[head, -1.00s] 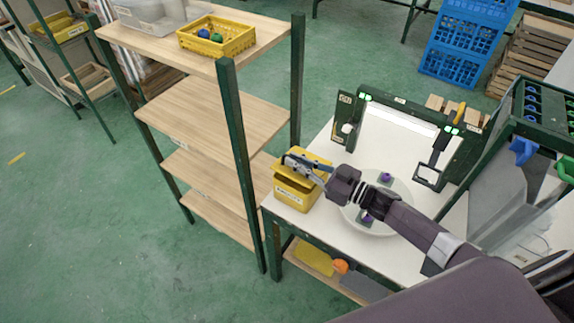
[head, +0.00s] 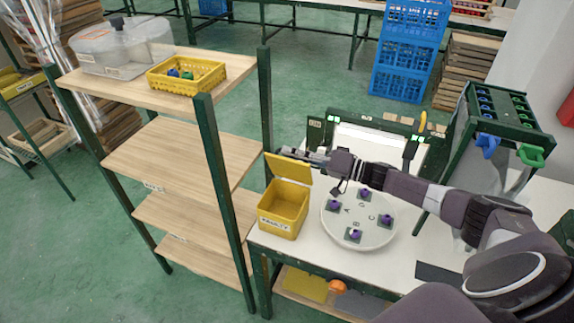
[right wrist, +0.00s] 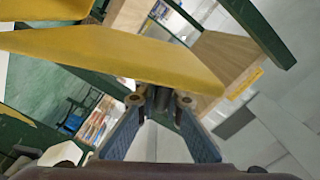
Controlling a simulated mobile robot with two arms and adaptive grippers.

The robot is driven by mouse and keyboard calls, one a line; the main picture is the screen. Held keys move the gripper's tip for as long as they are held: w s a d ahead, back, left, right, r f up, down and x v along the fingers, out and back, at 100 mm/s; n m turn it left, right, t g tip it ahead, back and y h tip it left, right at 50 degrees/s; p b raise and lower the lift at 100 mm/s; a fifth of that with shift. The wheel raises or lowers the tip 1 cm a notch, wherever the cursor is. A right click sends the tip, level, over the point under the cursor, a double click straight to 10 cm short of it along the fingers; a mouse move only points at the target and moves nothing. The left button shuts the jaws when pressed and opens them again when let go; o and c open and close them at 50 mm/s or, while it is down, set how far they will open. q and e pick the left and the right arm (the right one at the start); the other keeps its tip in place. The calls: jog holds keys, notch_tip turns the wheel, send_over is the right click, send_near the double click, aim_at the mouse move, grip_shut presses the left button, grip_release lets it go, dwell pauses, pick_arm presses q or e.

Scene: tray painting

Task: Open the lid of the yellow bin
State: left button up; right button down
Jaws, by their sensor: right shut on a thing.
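The yellow bin (head: 283,217) stands at the left end of the white table, with a dark-lettered label on its front. Its yellow lid (head: 288,168) is tilted up at the back edge, and the bin's opening shows. My right gripper (head: 291,153) is at the top edge of the raised lid, shut on it. In the right wrist view the lid (right wrist: 120,55) spans the upper part, just above the fingers of my right gripper (right wrist: 158,100). The exact grip contact is partly hidden. My left gripper is not in view.
A white round plate (head: 340,238) with several purple-topped pieces sits right of the bin. A green lit frame (head: 316,132) stands behind. A wooden shelf (head: 185,150) with a yellow basket (head: 187,88) is close on the left. A green rack (head: 510,110) stands at the right.

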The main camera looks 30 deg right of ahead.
jog(key=w+d+f+m+b, duration=0.1)
jog(key=w+d+m+b, duration=0.2)
jog(key=d+b, duration=0.1)
jog(key=shift+w+d+f, duration=0.15)
jog(key=shift+w+d, duration=0.25)
jog(key=shift+d, duration=0.05)
jog(key=shift+f, duration=0.1)
dwell(0.4)
jog(key=c, duration=2)
grip_release()
jog(key=shift+d, duration=0.1)
jog(key=shift+c, duration=0.2)
